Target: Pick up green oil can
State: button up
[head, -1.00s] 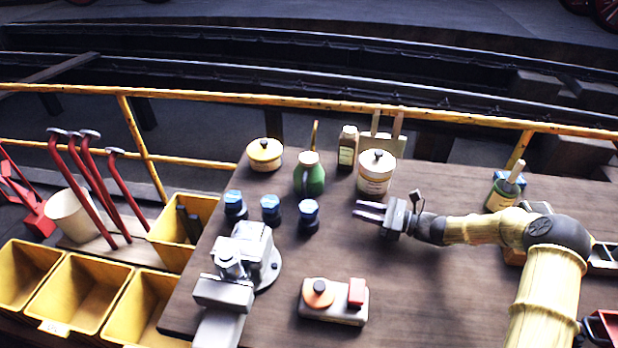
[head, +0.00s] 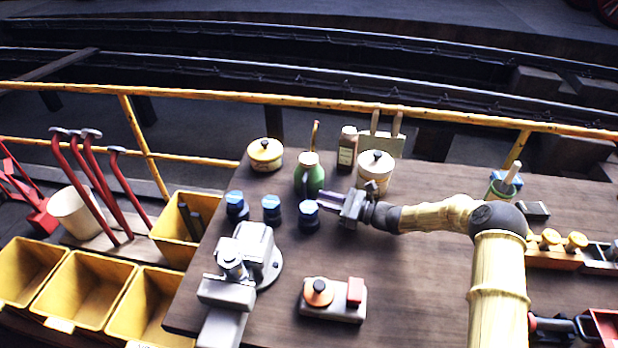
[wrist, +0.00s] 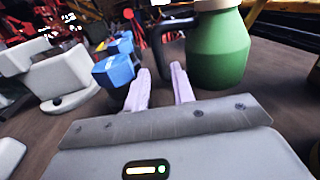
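The green oil can (head: 309,178) stands upright on the workbench, with a cream top and a thin spout rising behind it. In the wrist view the green can (wrist: 218,50) is at the upper right, just beyond and to the right of the fingers, with a dark handle on its left side. My gripper (head: 314,197) is in front of the can, pointing left. In the wrist view my gripper (wrist: 160,85) shows two pale fingers apart, with nothing between them. I cannot tell from these views whether a finger touches the can.
Several blue-capped jars (head: 271,209) stand left of my gripper; one (head: 309,214) is close to its fingertips. A white lidded pot (head: 375,170) and a brown bottle (head: 347,150) stand behind. A grey vise (head: 245,258) is at the bench's left.

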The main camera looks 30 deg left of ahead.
aim_at(309, 193)
jog(key=a, duration=0.1)
jog(key=a+p, duration=0.1)
jog(key=a, duration=0.1)
jog(key=a+p, duration=0.1)
jog(key=a, duration=0.1)
jog(key=shift+s+a+r, duration=0.1)
jog(key=shift+s+r, duration=0.2)
jog(key=shift+r, duration=0.05)
grip_shut()
